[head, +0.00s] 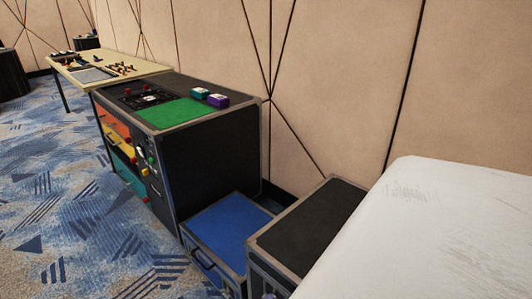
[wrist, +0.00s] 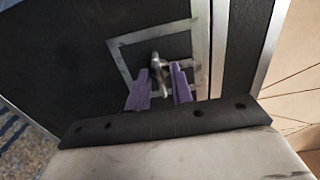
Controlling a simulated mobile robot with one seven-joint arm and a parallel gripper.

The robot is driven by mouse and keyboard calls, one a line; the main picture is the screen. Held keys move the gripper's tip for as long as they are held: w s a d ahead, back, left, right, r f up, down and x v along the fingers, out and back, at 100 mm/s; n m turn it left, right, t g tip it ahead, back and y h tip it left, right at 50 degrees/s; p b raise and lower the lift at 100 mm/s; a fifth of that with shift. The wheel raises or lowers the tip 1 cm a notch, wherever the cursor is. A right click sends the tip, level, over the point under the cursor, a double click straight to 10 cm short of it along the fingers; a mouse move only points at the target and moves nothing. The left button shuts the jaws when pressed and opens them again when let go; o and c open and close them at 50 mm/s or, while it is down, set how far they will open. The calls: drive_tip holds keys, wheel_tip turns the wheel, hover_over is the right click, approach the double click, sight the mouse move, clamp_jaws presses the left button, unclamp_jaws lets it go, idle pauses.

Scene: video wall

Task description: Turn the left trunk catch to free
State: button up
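In the wrist view, a small metal catch (wrist: 156,60) sits on the dark face of a trunk (wrist: 88,32), inside a pale metal frame near its edge strip. My gripper (wrist: 160,70), with two purple fingers, is open. Its fingertips stand on either side of the catch, with a gap showing between them. I cannot tell whether either finger touches the catch. The catch's lower part is partly hidden near the fingers. In the head view, a black-topped trunk (head: 308,222) stands at lower centre right; its front is mostly out of frame, and my gripper is not visible there.
A low blue-topped case (head: 228,228) stands left of the black-topped trunk. Beyond it is a tall black cabinet (head: 208,160) with coloured drawers and a green mat on top. A table (head: 105,70) with small items stands further back. Patterned carpet (head: 60,210) is clear at left.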

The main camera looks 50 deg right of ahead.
clamp_jaws()
drive_tip(key=shift+n, duration=0.3)
drive_tip(key=n+p, duration=0.2)
drive_tip(key=n, duration=1.5)
drive_tip(key=shift+p, duration=0.4)
drive_tip(key=shift+n, duration=0.3)
drive_tip(key=shift+o, duration=2.4)
unclamp_jaws()
